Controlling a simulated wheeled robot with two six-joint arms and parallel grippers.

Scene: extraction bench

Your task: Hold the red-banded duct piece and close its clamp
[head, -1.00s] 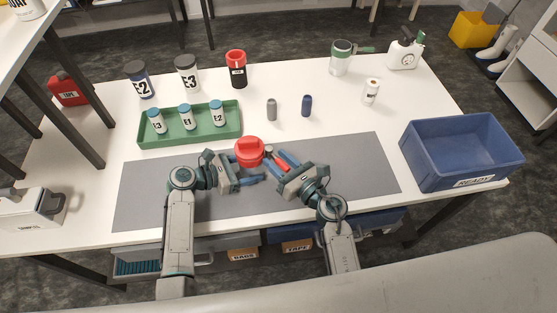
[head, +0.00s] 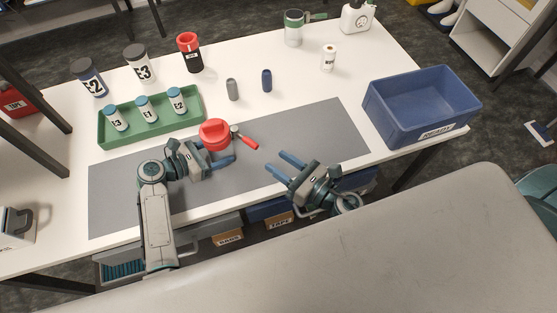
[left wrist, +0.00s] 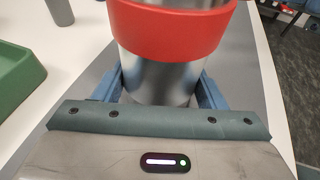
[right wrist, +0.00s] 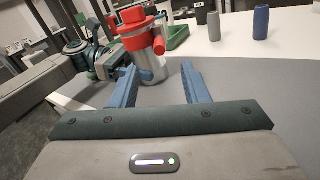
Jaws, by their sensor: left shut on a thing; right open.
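The duct piece (head: 214,136), a silver cylinder with a red band, stands upright on the grey mat. In the left wrist view, its red band (left wrist: 170,32) and silver body are close up between the fingers. My left gripper (head: 216,155) is shut on the duct piece. The clamp's red-handled lever (head: 245,140) sticks out to the right in the head view; in the right wrist view, the red handle (right wrist: 158,40) lies in front of the duct. I cannot tell whether the clamp is closed. My right gripper (head: 277,163) is open and empty, to the right of the lever and apart from it.
A green tray (head: 190,125) with several blue-capped bottles lies behind the left arm. A grey cylinder (head: 232,89) and a blue one (head: 267,80) stand behind the mat. A blue crate (head: 420,108) is at right. The grey mat (head: 325,128) is clear on the right.

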